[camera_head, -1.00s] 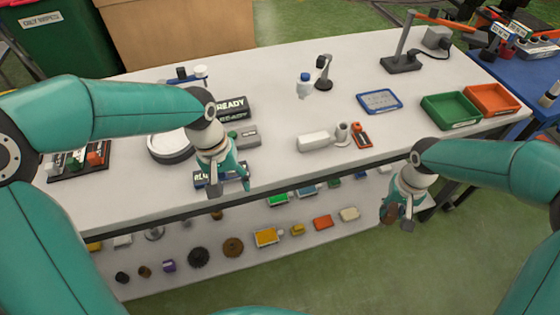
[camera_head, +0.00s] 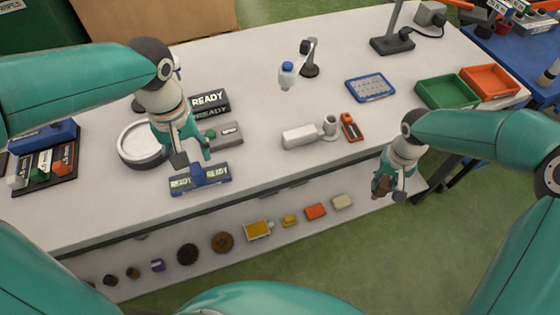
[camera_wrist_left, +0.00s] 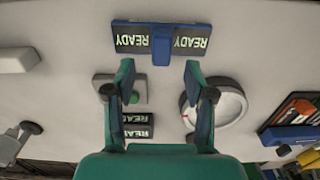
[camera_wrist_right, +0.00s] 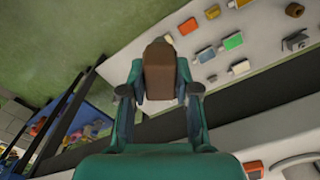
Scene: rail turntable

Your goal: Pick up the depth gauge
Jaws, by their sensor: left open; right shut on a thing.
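I cannot tell for sure which thing is the depth gauge. A blue T-shaped piece with two dark READY faces (camera_head: 211,175) lies near the table's front edge; it also shows in the left wrist view (camera_wrist_left: 161,49). My left gripper (camera_head: 193,157) is open and empty, apart from this piece and just behind it in the head view. In the left wrist view the piece's blue stem lies ahead, between the lines of the two fingers (camera_wrist_left: 159,70). My right gripper (camera_head: 389,188) is shut on a brown block (camera_wrist_right: 160,70), held off the table's front right side.
A white round turntable (camera_head: 127,152), a grey box with a green knob (camera_head: 229,137) and a READY display (camera_head: 209,100) stand close by. A white block (camera_head: 299,136), cup (camera_head: 330,124) and orange device (camera_head: 351,127) stand mid-table. Green (camera_head: 440,93) and orange trays (camera_head: 488,78) are at right.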

